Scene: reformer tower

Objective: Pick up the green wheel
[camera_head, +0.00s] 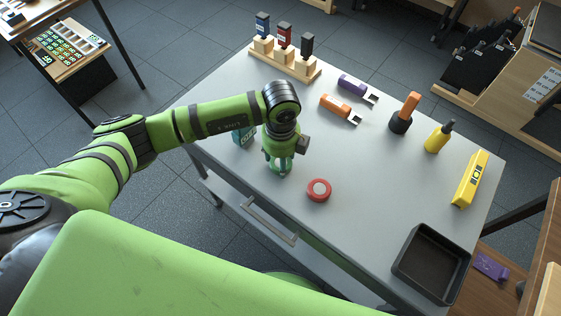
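My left arm comes in from the left over the grey table, and my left gripper (279,169) points down close to the tabletop near its front left edge. A small teal-green thing, likely the green wheel (278,162), shows between and behind the fingers. The gripper hides most of it, so I cannot tell whether the fingers are closed on it. A red wheel (319,190) lies flat on the table just right of the gripper. My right gripper is not in view.
A wooden rack (299,66) is at the back, with purple (352,84) and orange (335,105) wrench-like tools nearby. A yellow bottle (437,138), yellow level (470,180) and black tray (432,264) are at right. The table's middle is clear.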

